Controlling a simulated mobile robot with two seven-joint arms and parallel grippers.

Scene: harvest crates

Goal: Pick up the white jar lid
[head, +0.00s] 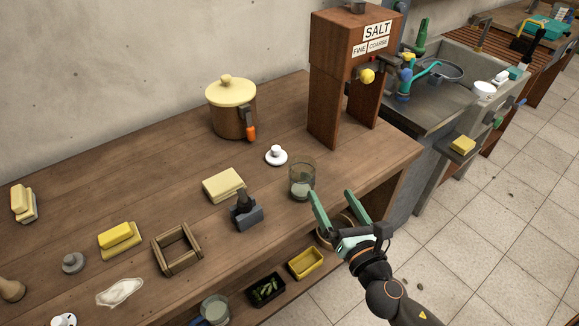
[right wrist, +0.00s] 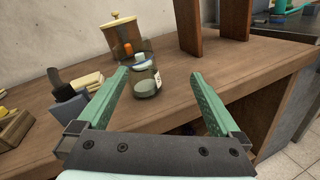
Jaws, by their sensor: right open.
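The white jar lid (head: 276,157), a round disc with a knob, lies on the wooden table behind and left of the glass jar (head: 301,181). In the right wrist view the glass jar (right wrist: 146,84) stands ahead between my fingers, and a pale shape behind it seems to be the lid, partly hidden. My right gripper (head: 333,194) is open and empty at the table's front edge, right of the jar and apart from the lid. It also shows open in the right wrist view (right wrist: 159,73). My left gripper is not in view.
A pot with a cream lid (head: 231,108) stands behind the jar lid. A wooden salt dispenser (head: 334,90) stands to the right. A pale yellow block (head: 223,185) and a dark grey tool (head: 246,212) lie left of the jar. The table around the lid is clear.

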